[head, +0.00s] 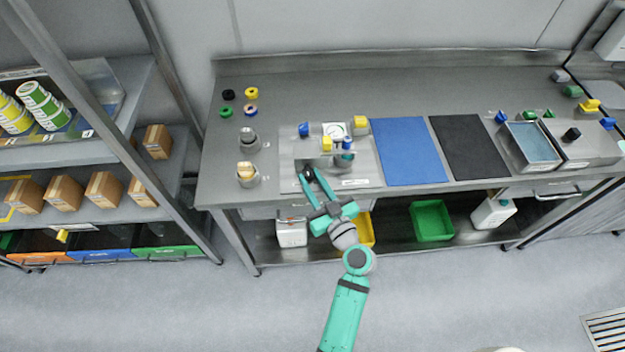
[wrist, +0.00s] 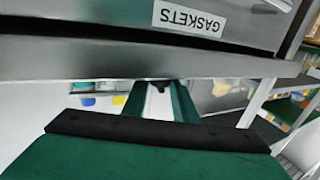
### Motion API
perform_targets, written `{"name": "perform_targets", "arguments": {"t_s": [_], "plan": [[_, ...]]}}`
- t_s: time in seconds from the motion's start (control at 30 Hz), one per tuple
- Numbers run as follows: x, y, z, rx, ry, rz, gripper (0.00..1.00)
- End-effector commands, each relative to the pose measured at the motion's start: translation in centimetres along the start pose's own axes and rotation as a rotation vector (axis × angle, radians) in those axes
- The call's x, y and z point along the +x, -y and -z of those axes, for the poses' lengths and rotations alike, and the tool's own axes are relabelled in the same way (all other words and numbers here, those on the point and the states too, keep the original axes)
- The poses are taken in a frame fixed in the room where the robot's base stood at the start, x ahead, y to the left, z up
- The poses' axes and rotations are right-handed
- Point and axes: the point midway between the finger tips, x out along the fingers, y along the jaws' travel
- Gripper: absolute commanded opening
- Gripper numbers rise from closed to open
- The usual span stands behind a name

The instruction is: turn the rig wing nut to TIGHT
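The rig (head: 360,172) is a grey metal fixture on the bench, with blue and yellow knobs on top and a small white label on its front. My gripper (head: 309,174) is at the rig's front left, its two green fingers spread apart. A small dark part (head: 308,172) shows between the fingertips; it may be the wing nut, but it is too small to be sure. In the wrist view my gripper (wrist: 160,92) also has its fingers apart, with a small dark shape between the tips. I cannot tell if they touch it. No TIGHT mark is readable.
The bench edge and a drawer labelled GASKETS (wrist: 210,20) lie close to my gripper in the wrist view. Right of the rig are a blue mat (head: 408,152) and a black mat (head: 462,147). Metal cups (head: 248,140) stand left. A green bin (head: 432,220) is on the lower shelf.

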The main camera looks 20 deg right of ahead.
Motion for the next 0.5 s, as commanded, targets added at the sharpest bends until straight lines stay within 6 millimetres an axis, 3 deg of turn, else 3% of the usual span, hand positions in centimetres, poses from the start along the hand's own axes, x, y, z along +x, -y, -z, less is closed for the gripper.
{"name": "perform_targets", "arguments": {"t_s": [0.5], "plan": [[-0.02,0.3,-0.04,0.0,0.001,-0.065,0.03]]}}
